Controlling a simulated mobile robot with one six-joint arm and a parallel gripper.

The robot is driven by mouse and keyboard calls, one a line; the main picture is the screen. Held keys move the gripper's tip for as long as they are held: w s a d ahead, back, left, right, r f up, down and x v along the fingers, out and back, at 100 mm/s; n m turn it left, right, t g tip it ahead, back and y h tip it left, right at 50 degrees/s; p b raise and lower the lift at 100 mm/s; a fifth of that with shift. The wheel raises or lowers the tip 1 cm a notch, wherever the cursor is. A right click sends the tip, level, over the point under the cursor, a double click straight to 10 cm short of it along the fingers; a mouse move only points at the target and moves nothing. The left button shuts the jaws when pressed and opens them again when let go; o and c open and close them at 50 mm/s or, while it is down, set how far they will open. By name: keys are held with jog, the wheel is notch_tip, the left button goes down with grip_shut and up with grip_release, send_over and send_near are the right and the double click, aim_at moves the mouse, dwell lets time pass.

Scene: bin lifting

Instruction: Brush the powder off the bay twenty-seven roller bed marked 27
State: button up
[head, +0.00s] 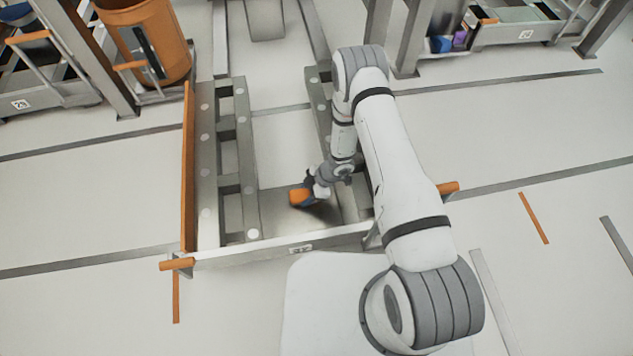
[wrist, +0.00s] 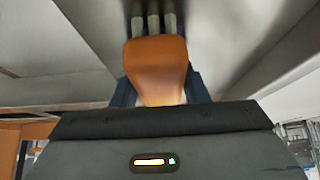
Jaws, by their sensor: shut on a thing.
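The bay roller bed (head: 250,256) is a grey frame with two long rails and a flat grey plate (head: 280,222) between them at the near end. A small label (head: 300,248) on its front bar is too small to read surely. My gripper (head: 311,186) is shut on an orange brush (head: 300,197), low over the plate. In the wrist view the brush (wrist: 157,65) sits between dark blue fingers, its grey bristles pointing up the picture toward a grey surface. I cannot tell whether the bristles touch it. I cannot make out powder; my arm hides part of the right rail.
An orange guard (head: 188,165) runs along the bed's left side. Orange-ended stubs stick out at the front left (head: 177,264) and right (head: 449,187). An orange bin (head: 150,45) stands in a rack at the back left. Another rack (head: 520,32) stands back right. Floor around is clear.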

jog(key=shift+w+d, duration=0.25)
jog(key=shift+d, duration=0.65)
jog(key=shift+w+d, duration=0.2)
jog(key=shift+d, duration=0.7)
notch_tip(320, 180, up, 4)
jog(key=p, duration=0.3)
jog(key=shift+w+d, duration=0.1)
jog(key=shift+d, duration=0.05)
jog(key=shift+r+p, duration=1.5)
jog(key=shift+r, duration=0.55)
